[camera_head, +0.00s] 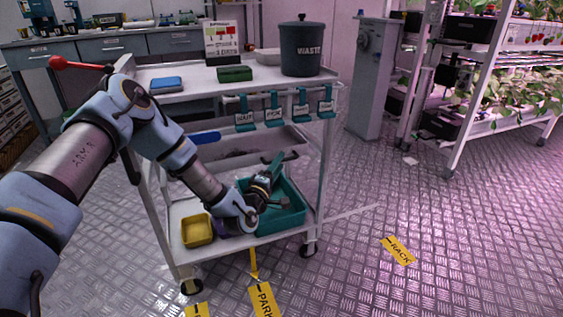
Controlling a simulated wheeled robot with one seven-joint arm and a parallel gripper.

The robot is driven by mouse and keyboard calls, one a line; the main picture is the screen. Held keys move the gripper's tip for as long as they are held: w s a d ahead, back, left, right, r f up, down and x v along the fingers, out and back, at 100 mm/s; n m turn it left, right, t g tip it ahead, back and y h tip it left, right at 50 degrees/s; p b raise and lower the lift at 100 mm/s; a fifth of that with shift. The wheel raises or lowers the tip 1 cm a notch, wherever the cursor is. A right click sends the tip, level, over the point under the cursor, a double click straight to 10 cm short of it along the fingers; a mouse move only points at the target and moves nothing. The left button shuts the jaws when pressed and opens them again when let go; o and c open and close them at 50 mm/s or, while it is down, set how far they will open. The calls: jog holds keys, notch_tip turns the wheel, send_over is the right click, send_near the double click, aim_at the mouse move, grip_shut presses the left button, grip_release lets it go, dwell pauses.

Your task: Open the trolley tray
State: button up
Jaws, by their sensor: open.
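A white trolley (327,89) stands in front of me. Below its top shelf is a grey tray (300,140) with dark contents. A dark bar-like handle (291,156) shows at its front edge. My arm reaches across the trolley's left side, and my gripper (275,167) is open, just below and left of that handle. I cannot tell whether it touches the handle. The gripper is partly in front of the teal bin (291,217) on the lower shelf, and its fingertips are small and hard to make out.
The top shelf holds a dark "WASTE" bin (302,50), a sign (222,43), a green box (235,73) and a blue item (166,85). Several labelled teal hooks (273,108) hang in front. A yellow bin (197,230) sits low.

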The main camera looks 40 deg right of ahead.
jog(key=shift+x, duration=1.1)
grip_shut()
dwell(0.7)
